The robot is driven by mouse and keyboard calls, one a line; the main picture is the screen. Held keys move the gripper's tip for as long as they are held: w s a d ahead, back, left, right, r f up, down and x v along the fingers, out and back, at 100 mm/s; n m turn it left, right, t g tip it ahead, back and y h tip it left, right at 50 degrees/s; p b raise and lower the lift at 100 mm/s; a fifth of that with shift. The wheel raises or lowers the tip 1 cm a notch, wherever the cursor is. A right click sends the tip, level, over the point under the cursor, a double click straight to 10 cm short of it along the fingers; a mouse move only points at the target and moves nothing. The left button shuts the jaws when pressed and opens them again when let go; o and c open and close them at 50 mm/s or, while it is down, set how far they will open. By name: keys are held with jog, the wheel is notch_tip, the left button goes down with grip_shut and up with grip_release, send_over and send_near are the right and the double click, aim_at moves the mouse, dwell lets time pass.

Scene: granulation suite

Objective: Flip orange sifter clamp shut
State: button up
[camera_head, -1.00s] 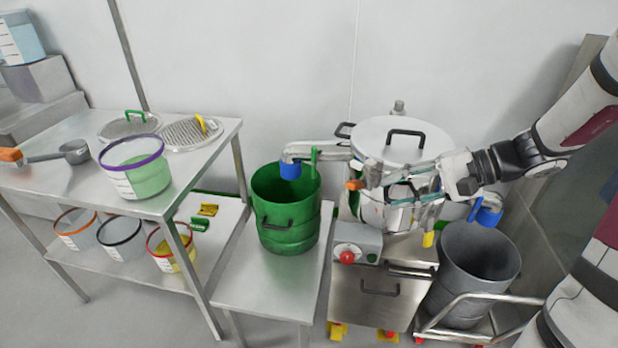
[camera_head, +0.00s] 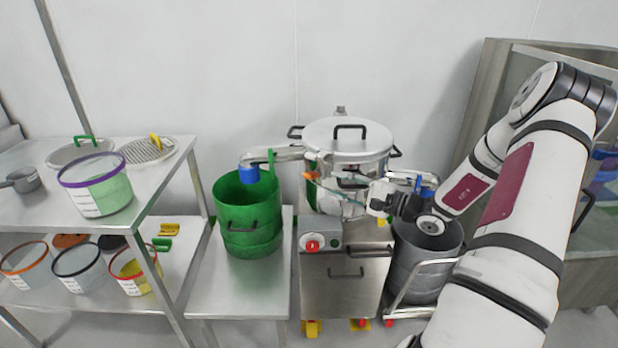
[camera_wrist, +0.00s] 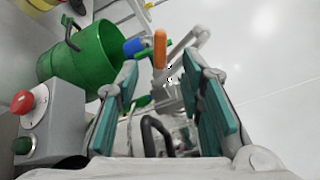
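The sifter (camera_head: 349,140) is a round steel vessel with a lid and black handle, standing on a steel cabinet. Its orange clamp (camera_head: 311,175) is a small lever on the front left of the vessel. In the wrist view the orange clamp lever (camera_wrist: 160,48) points upward in the picture, beyond and between my fingertips. My gripper (camera_head: 345,188) is in front of the sifter, right of the clamp. In the wrist view my gripper (camera_wrist: 165,95) has its two teal-padded fingers apart with nothing held between them. The clamp's base is partly hidden.
A green drum (camera_head: 250,215) stands left of the sifter under a blue-capped outlet (camera_head: 249,174). A grey drum (camera_head: 425,262) on a cart stands at the right. A control box with a red button (camera_head: 312,246) is below the clamp. A green lever (camera_head: 271,160) is near the clamp.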

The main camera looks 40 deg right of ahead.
aim_at(315, 177)
jog(key=x, duration=0.9)
jog(key=shift+w, duration=0.15)
grip_shut()
